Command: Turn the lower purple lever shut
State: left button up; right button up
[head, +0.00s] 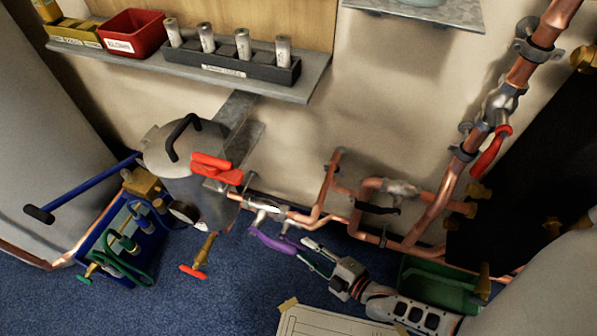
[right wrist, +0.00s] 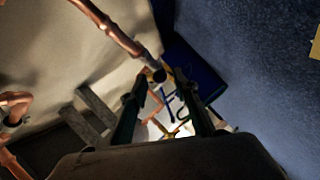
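The purple lever (head: 272,241) sits low on the copper pipework, below a silver valve body (head: 265,206) to the right of the steel pot. It slants down to the right, and its right end is close to my right gripper. My right gripper (head: 305,250) comes in from the lower right, with its fingers spread and pointing left at the lever's end. I cannot tell whether they touch it. In the right wrist view the two dark fingers (right wrist: 160,100) are apart, and I cannot make out the lever between them. My left gripper is not in view.
A steel pot (head: 188,170) with a red handle (head: 215,169) stands left of the lever. Copper pipes (head: 318,205) run along the wall behind. A blue tray (head: 118,262) and a green bin (head: 440,284) are on the floor. A shelf (head: 285,92) hangs above.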

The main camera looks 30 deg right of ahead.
aim_at(294, 243)
jog(key=shift+f+x, duration=0.25)
jog(key=shift+x, duration=0.85)
jog(key=shift+w+a+b, duration=0.2)
jog(key=shift+w+b, duration=0.15)
jog(key=shift+w, duration=0.15)
grip_shut()
